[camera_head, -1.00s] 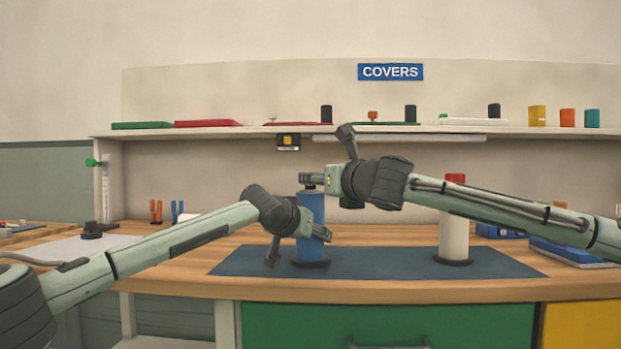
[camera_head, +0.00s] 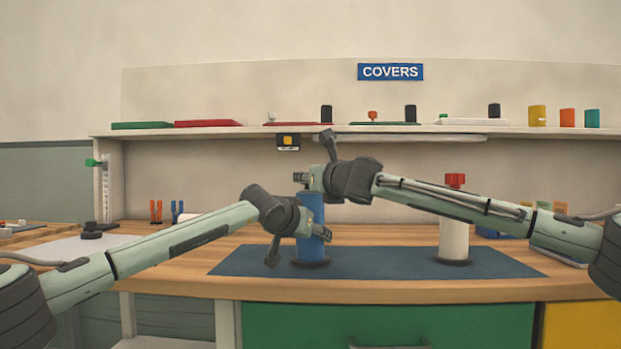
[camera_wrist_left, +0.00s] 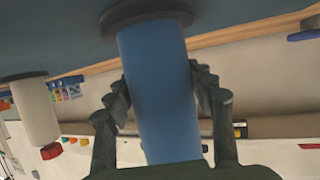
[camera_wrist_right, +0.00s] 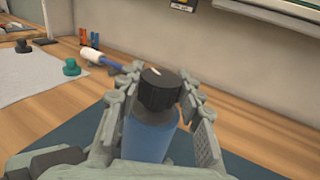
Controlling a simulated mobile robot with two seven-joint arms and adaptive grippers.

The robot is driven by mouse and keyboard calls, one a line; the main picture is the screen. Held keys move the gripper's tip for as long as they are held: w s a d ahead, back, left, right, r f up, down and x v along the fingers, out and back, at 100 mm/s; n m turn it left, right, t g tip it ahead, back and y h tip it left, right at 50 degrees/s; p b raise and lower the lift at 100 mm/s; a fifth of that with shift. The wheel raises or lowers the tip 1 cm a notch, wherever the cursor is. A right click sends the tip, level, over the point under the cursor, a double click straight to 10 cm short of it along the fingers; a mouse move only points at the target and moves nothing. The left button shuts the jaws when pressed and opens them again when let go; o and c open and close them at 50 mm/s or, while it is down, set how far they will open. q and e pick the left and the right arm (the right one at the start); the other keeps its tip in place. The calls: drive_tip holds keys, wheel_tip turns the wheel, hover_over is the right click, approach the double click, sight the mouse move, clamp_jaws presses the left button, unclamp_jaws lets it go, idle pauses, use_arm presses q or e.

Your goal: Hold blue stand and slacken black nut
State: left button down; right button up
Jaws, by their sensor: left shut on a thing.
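The blue stand (camera_head: 311,243) is upright on the dark mat. My left gripper (camera_head: 315,231) is shut on its shaft from the side. In the left wrist view the stand (camera_wrist_left: 158,85) runs between the two fingers (camera_wrist_left: 160,95). The black nut (camera_wrist_right: 160,90) caps the blue stand in the right wrist view; in the head view my right gripper hides it. My right gripper (camera_wrist_right: 158,95) has one finger on each side of the nut, with a narrow gap showing. It shows above the stand in the head view (camera_head: 301,179).
A white stand (camera_head: 453,238) with a red cap (camera_head: 455,180) is upright at the mat's right, beneath my right forearm. The mat (camera_head: 400,262) is bare between the stands. A shelf (camera_head: 230,131) with covers and small blocks runs above the bench.

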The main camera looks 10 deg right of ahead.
drive_tip(key=c, duration=0.6)
